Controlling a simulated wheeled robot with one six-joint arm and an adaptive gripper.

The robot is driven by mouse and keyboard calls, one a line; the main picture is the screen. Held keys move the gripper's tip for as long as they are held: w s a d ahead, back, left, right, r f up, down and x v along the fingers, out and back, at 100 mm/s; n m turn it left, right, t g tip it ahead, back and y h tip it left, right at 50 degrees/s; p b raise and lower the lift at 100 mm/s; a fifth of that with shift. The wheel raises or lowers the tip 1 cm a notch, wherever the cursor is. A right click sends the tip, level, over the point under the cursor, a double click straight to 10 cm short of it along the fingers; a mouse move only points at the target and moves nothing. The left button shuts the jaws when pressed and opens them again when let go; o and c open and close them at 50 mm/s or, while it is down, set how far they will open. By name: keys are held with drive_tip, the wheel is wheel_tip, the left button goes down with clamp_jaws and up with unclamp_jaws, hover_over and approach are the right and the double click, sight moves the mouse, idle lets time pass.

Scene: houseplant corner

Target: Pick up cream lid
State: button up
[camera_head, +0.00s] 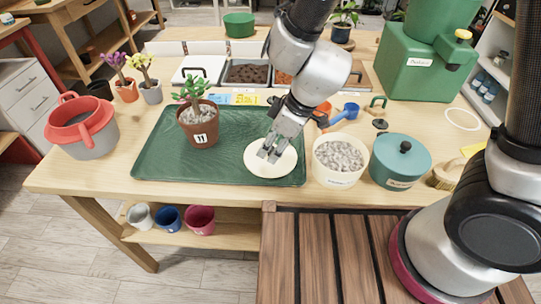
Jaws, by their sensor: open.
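The cream lid (259,167) is a pale round disc at the right end of the green tray (140,160). My gripper (269,156) points down over the lid, with its fingertips apart. Its fingers cover part of the lid's upper right, and I cannot tell whether they touch it. Nothing shows between the fingers.
A potted plant (203,128) stands on the tray, left of my gripper. A cream pot of pale gravel (333,178) stands close to the lid's right, with a teal lidded pot (398,180) beyond it. A blue scoop (345,112) lies behind. The tray's front left is clear.

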drive_tip(key=shift+a+f, duration=0.1)
drive_tip(key=shift+f, duration=0.2)
drive_tip(key=c, duration=1)
clamp_jaws()
drive_tip(key=shift+r, duration=0.1)
